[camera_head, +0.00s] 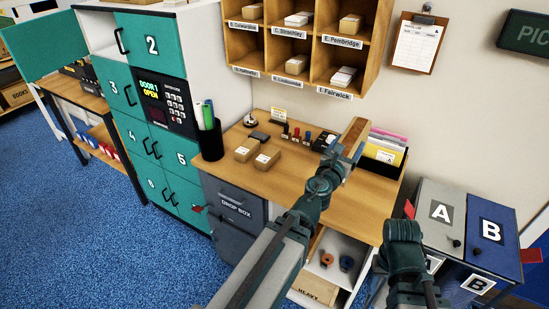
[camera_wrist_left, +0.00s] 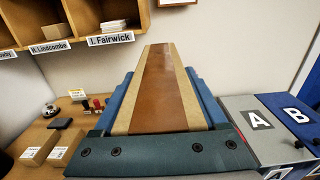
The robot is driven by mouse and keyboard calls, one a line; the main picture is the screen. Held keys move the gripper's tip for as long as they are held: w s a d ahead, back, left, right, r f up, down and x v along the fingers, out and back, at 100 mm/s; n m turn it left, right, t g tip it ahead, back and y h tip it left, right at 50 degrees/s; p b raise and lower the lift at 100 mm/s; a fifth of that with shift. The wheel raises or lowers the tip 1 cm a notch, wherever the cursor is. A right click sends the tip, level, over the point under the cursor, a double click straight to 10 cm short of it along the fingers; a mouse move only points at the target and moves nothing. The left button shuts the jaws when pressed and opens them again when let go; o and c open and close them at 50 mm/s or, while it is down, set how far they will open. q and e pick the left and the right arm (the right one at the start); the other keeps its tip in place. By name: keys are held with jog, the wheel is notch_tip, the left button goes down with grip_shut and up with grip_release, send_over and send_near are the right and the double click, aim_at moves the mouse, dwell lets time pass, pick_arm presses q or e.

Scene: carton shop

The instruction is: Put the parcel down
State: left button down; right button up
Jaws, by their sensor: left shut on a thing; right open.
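The parcel (camera_head: 354,134) is a long brown box with a darker band along its middle. My left gripper (camera_head: 345,155) is shut on it and holds it above the right part of the wooden desk (camera_head: 345,210). In the left wrist view the parcel (camera_wrist_left: 167,85) stretches away from me between the blue jaws, its far end near the wall. My right gripper (camera_head: 405,235) is lower, in front of the desk's right end. It holds nothing that I can see, and its fingers are mostly hidden.
Small boxes (camera_head: 267,157), stamps, a pen cup (camera_head: 209,138) and a file holder (camera_head: 384,148) stand on the desk. Labelled pigeonholes (camera_head: 289,62) hang above. Green lockers (camera_head: 150,100) are left, with one door open. Bins A (camera_head: 437,205) and B (camera_head: 490,230) stand right.

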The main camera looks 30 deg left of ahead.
pick_arm(q)
jog(key=a+f+b, duration=1.7)
jog(key=a, duration=0.3)
jog(key=w+d+f+b, duration=0.1)
jog(key=w+d, duration=0.8)
jog(key=d, duration=0.2)
jog(key=shift+d+f, duration=0.15)
jog(key=shift+d, duration=0.1)
jog(key=shift+w+d, duration=0.1)
jog(key=shift+w, duration=0.05)
jog(key=f+b, duration=0.3)
jog(key=b, duration=0.1)
jog(key=shift+w+d+f, duration=0.35)
jog(key=shift+d, duration=0.05)
jog(key=shift+f, duration=0.15)
grip_release()
